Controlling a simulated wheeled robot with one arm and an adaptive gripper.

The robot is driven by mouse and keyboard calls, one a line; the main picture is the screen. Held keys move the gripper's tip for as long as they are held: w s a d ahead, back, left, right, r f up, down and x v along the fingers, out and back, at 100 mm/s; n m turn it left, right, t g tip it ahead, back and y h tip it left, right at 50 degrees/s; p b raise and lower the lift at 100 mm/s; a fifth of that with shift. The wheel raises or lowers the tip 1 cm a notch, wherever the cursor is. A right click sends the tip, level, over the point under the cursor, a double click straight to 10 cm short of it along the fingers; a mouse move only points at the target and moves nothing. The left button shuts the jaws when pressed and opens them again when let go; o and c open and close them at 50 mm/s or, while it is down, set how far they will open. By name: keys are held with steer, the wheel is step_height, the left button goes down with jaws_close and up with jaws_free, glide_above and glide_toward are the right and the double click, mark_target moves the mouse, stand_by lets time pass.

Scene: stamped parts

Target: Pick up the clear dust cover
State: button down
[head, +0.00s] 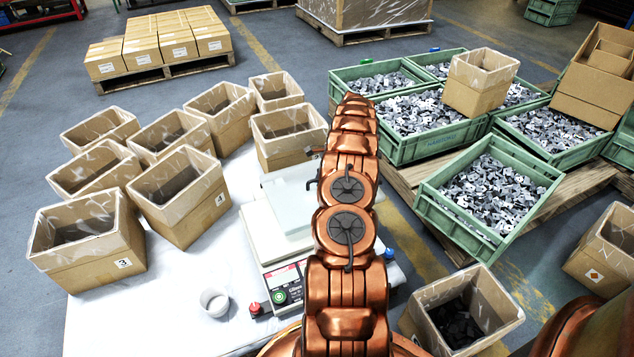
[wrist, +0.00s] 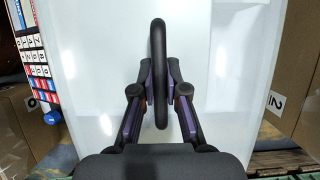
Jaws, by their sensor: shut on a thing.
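The clear dust cover (head: 290,206) shows in the head view as a pale see-through box at the scale, partly hidden behind my arm. In the wrist view the cover (wrist: 98,62) fills most of the picture as a milky sheet with a dark loop handle (wrist: 160,32). My gripper (wrist: 160,92) is shut on this handle, one finger on each side. In the head view my arm hides the gripper. I cannot tell whether the cover rests on the scale (head: 270,262) or hangs just above it.
Several open cartons (head: 88,243) stand left on the white table (head: 150,312). A carton (head: 287,138) stands close behind the cover. A small white cup (head: 214,302) is left of the scale. Green crates of metal parts (head: 490,190) stand on the right.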

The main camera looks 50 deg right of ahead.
steer(key=shift+w+d+r, duration=0.1)
steer(key=shift+d, duration=1.4)
steer(key=shift+d+r, duration=0.15)
steer(key=shift+d, duration=0.3)
steer(key=shift+r, duration=0.1)
